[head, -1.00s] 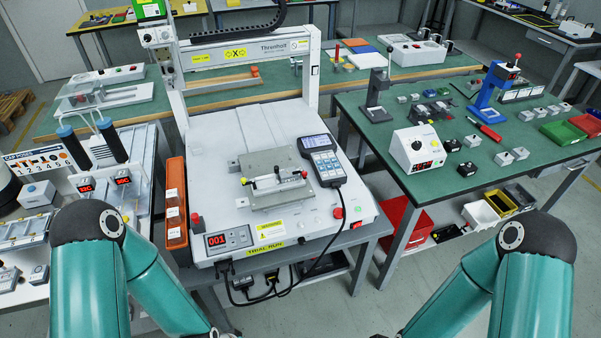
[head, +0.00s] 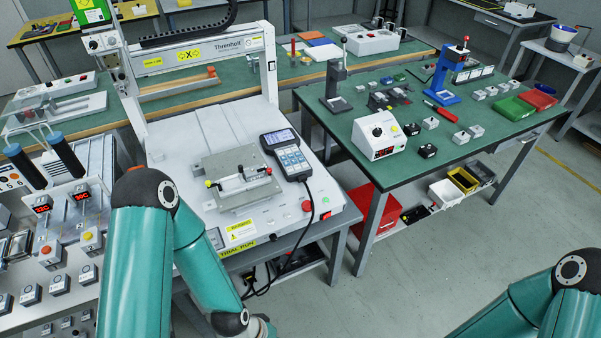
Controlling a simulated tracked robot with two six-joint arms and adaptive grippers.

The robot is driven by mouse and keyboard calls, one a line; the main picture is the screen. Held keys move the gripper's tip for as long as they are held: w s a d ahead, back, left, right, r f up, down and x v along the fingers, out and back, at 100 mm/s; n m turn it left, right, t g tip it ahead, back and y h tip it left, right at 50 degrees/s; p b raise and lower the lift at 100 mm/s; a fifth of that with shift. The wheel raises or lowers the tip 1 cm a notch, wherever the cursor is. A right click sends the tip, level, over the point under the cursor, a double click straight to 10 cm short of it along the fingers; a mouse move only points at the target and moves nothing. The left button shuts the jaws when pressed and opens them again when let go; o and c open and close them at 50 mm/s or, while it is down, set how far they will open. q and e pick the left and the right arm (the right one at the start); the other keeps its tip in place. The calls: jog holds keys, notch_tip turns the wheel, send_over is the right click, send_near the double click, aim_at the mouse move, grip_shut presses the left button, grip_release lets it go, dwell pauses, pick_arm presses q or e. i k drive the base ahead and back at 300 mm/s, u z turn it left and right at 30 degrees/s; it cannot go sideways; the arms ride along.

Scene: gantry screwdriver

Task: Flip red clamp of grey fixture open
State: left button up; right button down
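The grey fixture (head: 238,190) sits on the white bed of the gantry screwdriver machine, left of the picture's middle. A long clamp bar lies across its top. The bar's right end carries a small red tip (head: 268,171), which I take for the red clamp; it looks low against the fixture. A yellow and black tip (head: 209,184) is at the left end. My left arm rises in front of the machine, with its wrist at the bottom edge. My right arm is at the bottom right, well away from the fixture. Neither gripper's fingers are in view.
A handheld pendant (head: 288,158) with a cable lies just right of the fixture. The gantry frame (head: 190,62) stands behind it. A red button (head: 307,206) is at the bed's front right. A green bench (head: 400,178) stands to the right. The floor between my arms is clear.

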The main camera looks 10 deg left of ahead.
aim_at(269, 170)
jog(key=z, duration=0.4)
jog(key=i, duration=0.9)
jog(key=z, duration=0.85)
jog(key=i, duration=0.25)
jog(key=u, duration=3.2)
jog(key=k, duration=0.6)
jog(key=u, duration=0.05)
jog(key=i, duration=0.3)
jog(key=u, duration=0.05)
